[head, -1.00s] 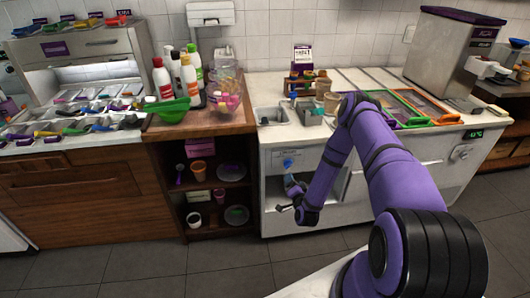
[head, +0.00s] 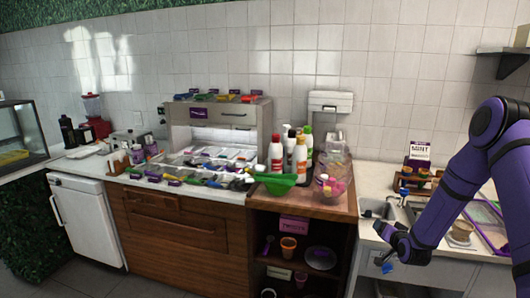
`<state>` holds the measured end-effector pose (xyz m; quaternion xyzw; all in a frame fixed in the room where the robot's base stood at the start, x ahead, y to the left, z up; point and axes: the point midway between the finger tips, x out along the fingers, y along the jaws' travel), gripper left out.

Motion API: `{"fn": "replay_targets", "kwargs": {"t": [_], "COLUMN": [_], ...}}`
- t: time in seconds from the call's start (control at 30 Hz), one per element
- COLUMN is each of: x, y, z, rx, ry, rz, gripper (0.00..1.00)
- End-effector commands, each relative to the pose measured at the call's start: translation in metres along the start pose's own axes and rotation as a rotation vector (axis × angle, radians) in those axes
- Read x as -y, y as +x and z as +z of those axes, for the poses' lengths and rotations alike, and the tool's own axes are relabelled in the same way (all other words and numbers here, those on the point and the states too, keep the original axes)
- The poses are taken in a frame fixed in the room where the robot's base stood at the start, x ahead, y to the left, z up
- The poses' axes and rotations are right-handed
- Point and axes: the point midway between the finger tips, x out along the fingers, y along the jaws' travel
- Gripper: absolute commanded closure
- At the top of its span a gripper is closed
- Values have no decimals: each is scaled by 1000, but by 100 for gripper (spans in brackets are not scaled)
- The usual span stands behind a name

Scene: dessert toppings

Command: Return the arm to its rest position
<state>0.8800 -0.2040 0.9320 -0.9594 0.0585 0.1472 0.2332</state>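My arm (head: 450,205) is purple with dark joints and enters from the right edge of the head view. It bends down to the left, in front of the white counter with the sink. My gripper (head: 385,262) is at the arm's lower end, small and partly cut off from clear view, beside a blue part.
A wooden counter (head: 335,207) holds bottles, a green bowl (head: 275,184) and clear tubs left of my arm. The toppings station (head: 220,115) stands further left. Open shelves with an orange cup (head: 288,247) are below. A white fridge (head: 88,225) is at far left.

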Motion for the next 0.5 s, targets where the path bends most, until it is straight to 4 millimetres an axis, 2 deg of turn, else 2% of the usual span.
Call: {"fn": "replay_targets", "kwargs": {"t": [0.03, 0.1, 0.27, 0.5], "x": [12, 25, 55, 98], "y": [-4, -11, -32, -76], "z": [-16, -32, -67, -112], "rx": [15, 46, 114, 207], "ry": [-26, -59, -129, -224], "rz": [0, 10, 30, 67], "gripper": [26, 26, 26, 26]}}
